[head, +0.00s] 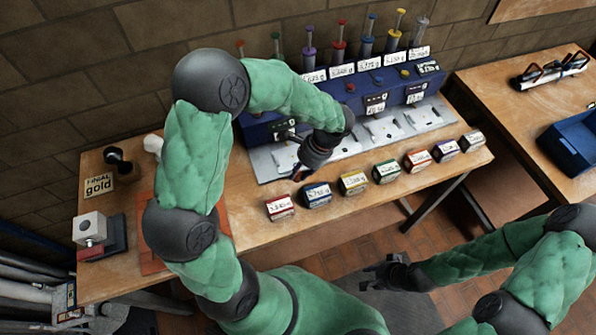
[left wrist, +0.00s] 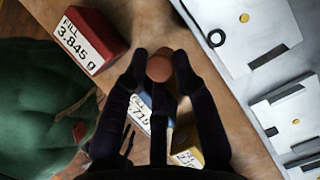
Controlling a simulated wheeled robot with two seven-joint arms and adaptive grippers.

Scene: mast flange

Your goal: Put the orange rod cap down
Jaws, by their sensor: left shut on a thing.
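The orange rod cap (left wrist: 159,68) shows in the left wrist view as a small round orange-brown piece between my left fingertips. My left gripper (head: 300,172) is shut on it, over the front left part of the bench (head: 255,222), near the edge of the grey plate. In the head view the cap is too small or hidden to make out. I cannot tell how high it is above the bench. My right gripper (head: 385,274) hangs low in front of the bench, away from the objects; its finger opening is unclear.
A row of labelled blocks lines the bench front, from a red block (head: 280,207) to a dark one (head: 472,141). Behind stands a blue rack (head: 395,95) with several coloured-top rods. A "FINIAL gold" sign (head: 99,187) and an orange mat (head: 150,264) are left.

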